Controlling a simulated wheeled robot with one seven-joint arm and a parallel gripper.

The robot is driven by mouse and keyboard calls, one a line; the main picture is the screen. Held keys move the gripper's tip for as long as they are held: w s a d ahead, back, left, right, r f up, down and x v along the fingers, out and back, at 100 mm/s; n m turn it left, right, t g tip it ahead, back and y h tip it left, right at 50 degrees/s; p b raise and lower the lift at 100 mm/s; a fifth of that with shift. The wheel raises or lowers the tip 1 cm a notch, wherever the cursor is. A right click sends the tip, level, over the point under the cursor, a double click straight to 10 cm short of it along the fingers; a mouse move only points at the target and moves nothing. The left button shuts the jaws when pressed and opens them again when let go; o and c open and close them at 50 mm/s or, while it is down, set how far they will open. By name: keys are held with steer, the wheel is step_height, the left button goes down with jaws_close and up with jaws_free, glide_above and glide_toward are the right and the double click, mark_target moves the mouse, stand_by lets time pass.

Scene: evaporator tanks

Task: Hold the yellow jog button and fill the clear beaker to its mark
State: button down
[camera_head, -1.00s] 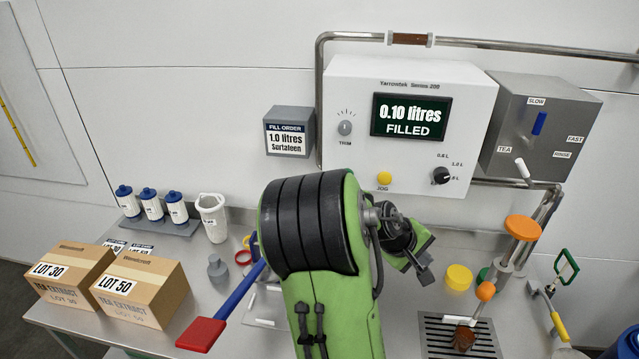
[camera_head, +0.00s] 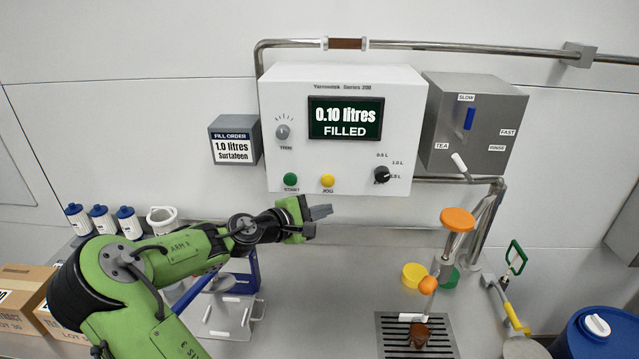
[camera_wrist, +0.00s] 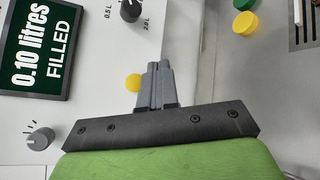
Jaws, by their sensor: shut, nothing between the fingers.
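The yellow jog button (camera_head: 327,181) is on the white panel's lower edge, right of the green start button (camera_head: 290,179). My gripper (camera_head: 322,212) is shut and empty, just below the jog button in the head view. In the wrist view the jog button (camera_wrist: 132,83) shows beside my shut fingers (camera_wrist: 158,68), partly hidden by them; I cannot tell whether they touch. The display (camera_head: 346,118) reads 0.10 litres filled. A small vessel with brown contents (camera_head: 419,335) stands on the drain grate (camera_head: 390,340) under the orange-knobbed tap (camera_head: 457,220); I cannot make out its mark.
The fill order sign (camera_head: 234,150) reads 1.0 litres Surtaleen. A grey box (camera_head: 480,125) with levers is at right. A yellow lid (camera_head: 414,275) lies by the tap. A blue drum (camera_head: 600,335) stands at lower right. The bench below the panel is mostly clear.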

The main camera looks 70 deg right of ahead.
mark_target(324, 186)
steer(key=w+d+p, duration=0.1)
steer(key=w+d, duration=0.1)
steer(key=d, duration=0.6)
steer(key=shift+d+p, duration=0.3)
steer(key=shift+p, duration=0.1)
steer(key=shift+d, duration=0.1)
stand_by(1.6)
steer(key=shift+d+p, duration=0.3)
steer(key=shift+d, duration=0.05)
steer(key=shift+w+d+p, duration=0.15)
steer(key=shift+d+p, duration=0.2)
steer(key=shift+d, duration=0.15)
stand_by(0.7)
steer(key=shift+s+a, duration=0.25)
steer(key=shift+a, duration=0.7)
